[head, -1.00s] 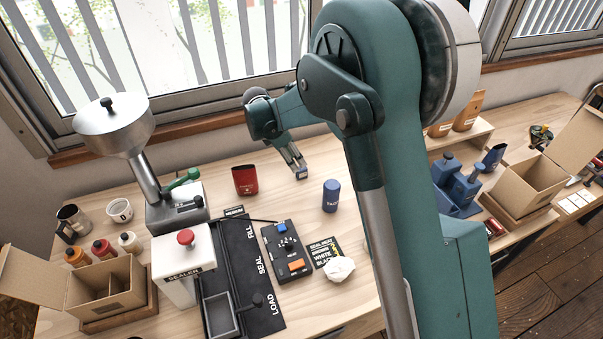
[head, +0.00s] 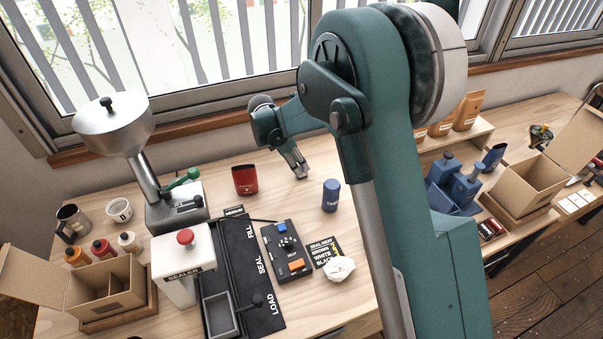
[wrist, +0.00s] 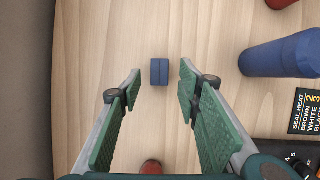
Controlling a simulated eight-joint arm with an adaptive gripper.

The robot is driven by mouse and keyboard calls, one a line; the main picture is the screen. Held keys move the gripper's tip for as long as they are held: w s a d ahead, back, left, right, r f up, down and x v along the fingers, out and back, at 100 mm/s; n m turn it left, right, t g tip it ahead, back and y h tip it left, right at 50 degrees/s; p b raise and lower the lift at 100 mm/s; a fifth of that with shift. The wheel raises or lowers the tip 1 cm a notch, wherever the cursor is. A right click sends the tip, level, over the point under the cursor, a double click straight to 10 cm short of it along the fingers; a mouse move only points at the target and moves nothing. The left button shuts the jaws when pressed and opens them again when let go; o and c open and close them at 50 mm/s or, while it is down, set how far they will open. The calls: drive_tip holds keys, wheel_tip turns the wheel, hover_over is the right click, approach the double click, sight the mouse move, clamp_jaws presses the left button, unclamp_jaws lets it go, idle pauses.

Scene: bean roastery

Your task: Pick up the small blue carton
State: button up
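The small blue carton (wrist: 159,71) stands on the wooden table in the wrist view, ahead of my fingertips and between their lines. My gripper (wrist: 159,90) is open, with one green-padded finger on each side and bare table between them. Neither finger appears to touch the carton. In the head view my gripper (head: 298,170) points down at the table behind the blue cylinder; I cannot clearly make out the carton there, and my fingers seem to cover it.
A dark blue cylinder (head: 331,196) stands to the right of the carton, also in the wrist view (wrist: 284,55). A red pouch (head: 245,180) stands to the left. A black control box (head: 287,250) and the sealer (head: 184,262) are nearer. Bare table surrounds the carton.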

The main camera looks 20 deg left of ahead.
drive_tip(key=shift+x, duration=2.25)
drive_tip(key=shift+w, duration=0.1)
drive_tip(key=c, duration=0.9)
